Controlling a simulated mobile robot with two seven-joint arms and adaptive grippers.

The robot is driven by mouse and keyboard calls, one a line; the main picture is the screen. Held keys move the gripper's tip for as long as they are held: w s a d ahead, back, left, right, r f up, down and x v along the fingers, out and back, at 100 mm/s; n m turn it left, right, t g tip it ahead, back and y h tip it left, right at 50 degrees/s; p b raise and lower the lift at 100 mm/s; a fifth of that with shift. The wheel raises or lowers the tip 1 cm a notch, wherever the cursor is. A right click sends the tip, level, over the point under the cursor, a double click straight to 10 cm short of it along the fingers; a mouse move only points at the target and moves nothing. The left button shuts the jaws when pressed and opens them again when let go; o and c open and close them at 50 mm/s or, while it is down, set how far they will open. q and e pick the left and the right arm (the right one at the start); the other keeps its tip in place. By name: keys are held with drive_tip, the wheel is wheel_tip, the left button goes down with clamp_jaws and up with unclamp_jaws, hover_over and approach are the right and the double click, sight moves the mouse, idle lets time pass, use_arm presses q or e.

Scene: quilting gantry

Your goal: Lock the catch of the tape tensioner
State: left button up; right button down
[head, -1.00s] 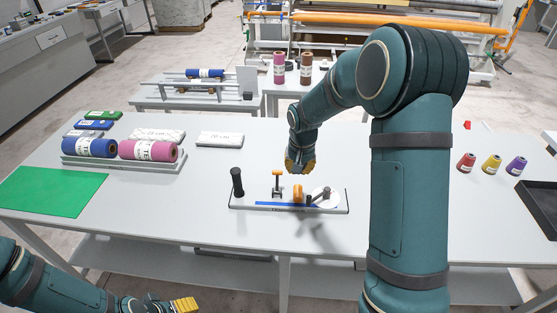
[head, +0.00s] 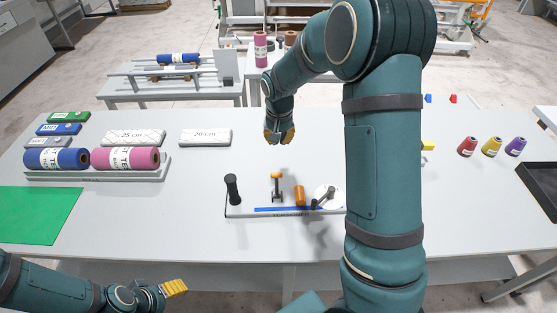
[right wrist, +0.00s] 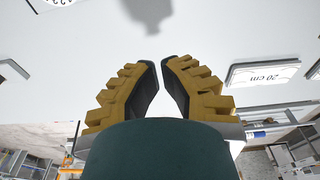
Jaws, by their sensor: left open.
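The tape tensioner is a pale board (head: 240,211) on the table with a blue tape strip (head: 275,209) along its front. It carries a black post (head: 232,188) at the left, an orange-topped upright catch (head: 277,187), an orange cylinder (head: 299,195) and a white disc (head: 325,194) with a dark lever. My right gripper (head: 279,138) hangs above and behind the catch, apart from it. In the right wrist view its fingers (right wrist: 160,68) are apart with nothing between them. My left gripper (head: 174,287) is open and empty, low in front of the table. My right arm hides the board's right end.
Blue and pink rolls (head: 125,158) lie on a rack at the left, behind a green mat (head: 40,215). A 20 cm block (head: 206,137) lies behind the tensioner. Coloured cones (head: 491,146) and a dark tray (head: 541,190) are at the right. Table around the board is clear.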

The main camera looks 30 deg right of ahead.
sight(277, 185)
wheel_tip(277, 185, down, 9)
drive_tip(key=s+a, duration=0.1)
drive_tip(key=s, duration=0.1)
drive_tip(key=shift+a, duration=0.15)
idle(0.4)
idle(0.3)
